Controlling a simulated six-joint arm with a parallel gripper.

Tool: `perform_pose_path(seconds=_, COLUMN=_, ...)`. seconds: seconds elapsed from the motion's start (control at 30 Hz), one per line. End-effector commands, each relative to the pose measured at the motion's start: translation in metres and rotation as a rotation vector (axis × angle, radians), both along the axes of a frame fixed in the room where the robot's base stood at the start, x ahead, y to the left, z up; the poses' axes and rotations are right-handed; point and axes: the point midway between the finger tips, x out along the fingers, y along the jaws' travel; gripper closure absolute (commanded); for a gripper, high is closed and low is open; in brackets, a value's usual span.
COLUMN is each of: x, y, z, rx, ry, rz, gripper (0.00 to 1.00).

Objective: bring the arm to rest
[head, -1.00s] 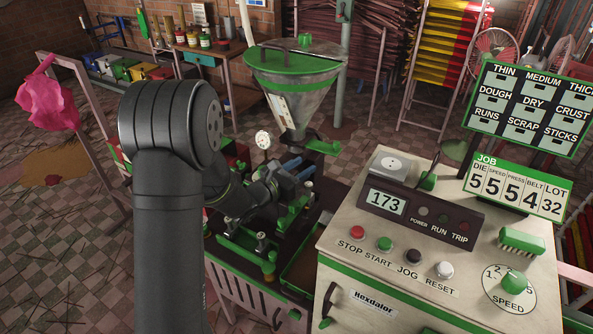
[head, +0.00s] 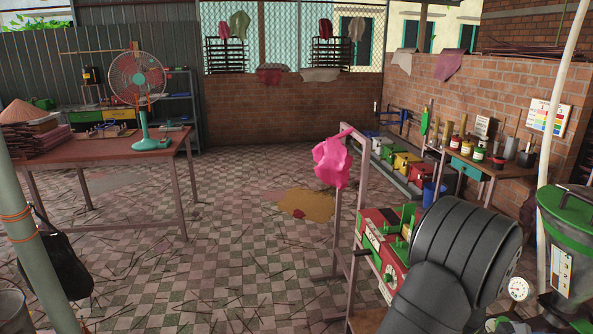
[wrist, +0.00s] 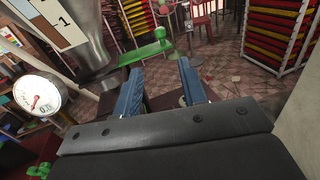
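My gripper (wrist: 160,95) shows in the wrist view with its two blue fingers apart and nothing between them. It is near the metal hopper (wrist: 88,35) and the pressure gauge (wrist: 38,98), which are to its left. A green handle (wrist: 147,50) is beyond the fingertips. In the head view only a dark link of my arm shows at the lower right, and it hides part of the machine behind it. My gripper is not visible in the head view.
In the head view, the gauge (head: 518,288) and green-lidded hopper (head: 568,225) stand close beside my arm. A rack with a pink cloth (head: 332,162) stands left of it. A table (head: 100,148) with a fan (head: 138,90) is far left. The tiled floor between is mostly open, with scattered sticks.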

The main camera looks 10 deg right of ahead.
Motion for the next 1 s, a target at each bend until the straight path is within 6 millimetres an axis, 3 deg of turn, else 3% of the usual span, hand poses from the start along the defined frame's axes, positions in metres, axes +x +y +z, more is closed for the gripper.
perform_pose_path(seconds=0.7, x=-0.035, y=-0.129, z=-0.001, rx=0.0, ry=0.0, rz=-0.002, gripper=0.62)
perform_pose_path(seconds=1.0, x=-0.043, y=-0.159, z=-0.001, rx=0.001, ry=0.001, rz=-0.001, gripper=0.62)
